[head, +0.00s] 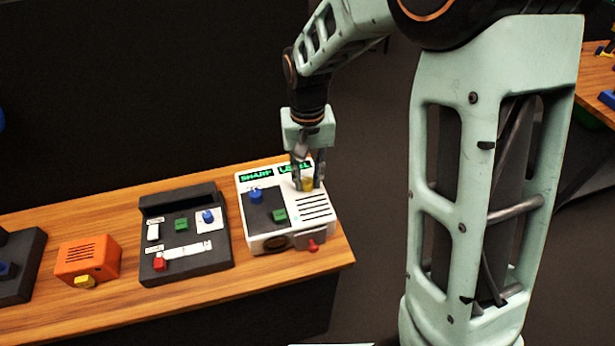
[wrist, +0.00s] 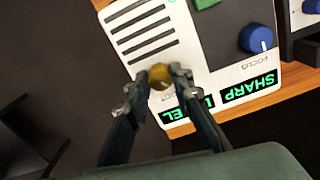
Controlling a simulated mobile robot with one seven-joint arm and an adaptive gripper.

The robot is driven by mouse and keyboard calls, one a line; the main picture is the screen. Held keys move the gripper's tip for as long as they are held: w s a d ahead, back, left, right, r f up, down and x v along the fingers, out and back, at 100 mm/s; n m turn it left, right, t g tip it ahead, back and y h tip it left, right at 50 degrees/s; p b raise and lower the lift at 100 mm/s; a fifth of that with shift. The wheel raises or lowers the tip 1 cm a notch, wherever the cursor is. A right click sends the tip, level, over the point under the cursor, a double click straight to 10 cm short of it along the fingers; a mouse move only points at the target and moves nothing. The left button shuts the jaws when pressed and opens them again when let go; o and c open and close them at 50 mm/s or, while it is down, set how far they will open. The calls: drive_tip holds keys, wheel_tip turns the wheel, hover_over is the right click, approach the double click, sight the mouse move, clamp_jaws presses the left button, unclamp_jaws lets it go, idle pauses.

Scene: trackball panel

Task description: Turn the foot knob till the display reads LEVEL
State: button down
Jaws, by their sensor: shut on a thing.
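The foot knob (wrist: 161,77) is a small yellow knob on the white panel box (head: 283,242). In the head view the knob (head: 307,185) sits at the back right of the box top, below the displays. My gripper (head: 307,184) comes down from above and is shut on the knob, one finger on each side; the wrist view shows its fingertips (wrist: 163,76) around it. The right display (head: 294,167) shows green letters that read LEVEL; a finger covers part of it in the wrist view. The left display (head: 256,175) reads SHARP.
On the same box are a blue FOCUS knob (head: 256,195), a green button (head: 279,215), a slotted grille and a red lever (head: 313,246) at the front. A dark panel (head: 187,262) and an orange box (head: 88,258) stand to the left on the wooden table (head: 130,311).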

sight(307, 181)
idle(0.3)
drive_tip(key=c, duration=1.7)
unclamp_jaws()
wheel_tip(307, 181, up, 12)
drive_tip(key=shift+r, duration=0.1)
